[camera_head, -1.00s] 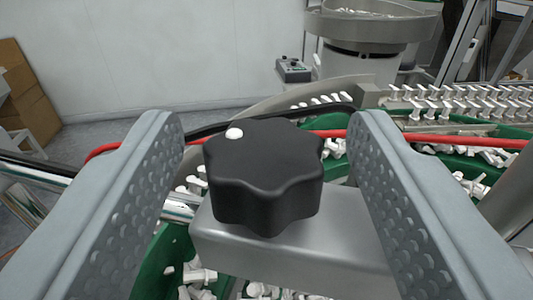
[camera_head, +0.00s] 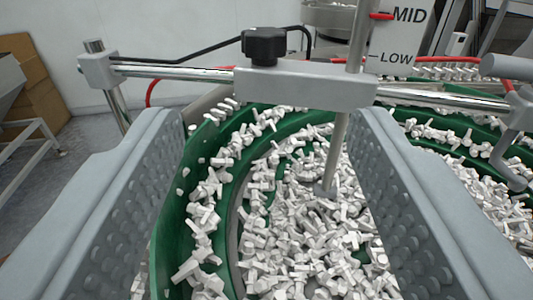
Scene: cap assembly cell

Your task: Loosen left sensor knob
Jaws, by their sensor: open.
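The black lobed sensor knob (camera_head: 264,46) sits on top of a grey clamp block (camera_head: 305,88) in the upper middle of the view. The block is on a horizontal steel rod (camera_head: 180,70), and a thin vertical sensor rod (camera_head: 338,150) passes down at its right end. My gripper (camera_head: 270,125) is open, with one dimpled finger at each side of the picture. The knob is beyond and above the fingertips in the picture, apart from them. Nothing is between the fingers close up.
A green bowl (camera_head: 168,238) full of white caps (camera_head: 300,215) lies below. A rod post (camera_head: 106,88) stands at left and a grey bracket (camera_head: 515,130) at right. A MID/LOW sign (camera_head: 398,35) is behind. Brown boxes (camera_head: 28,72) are far left.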

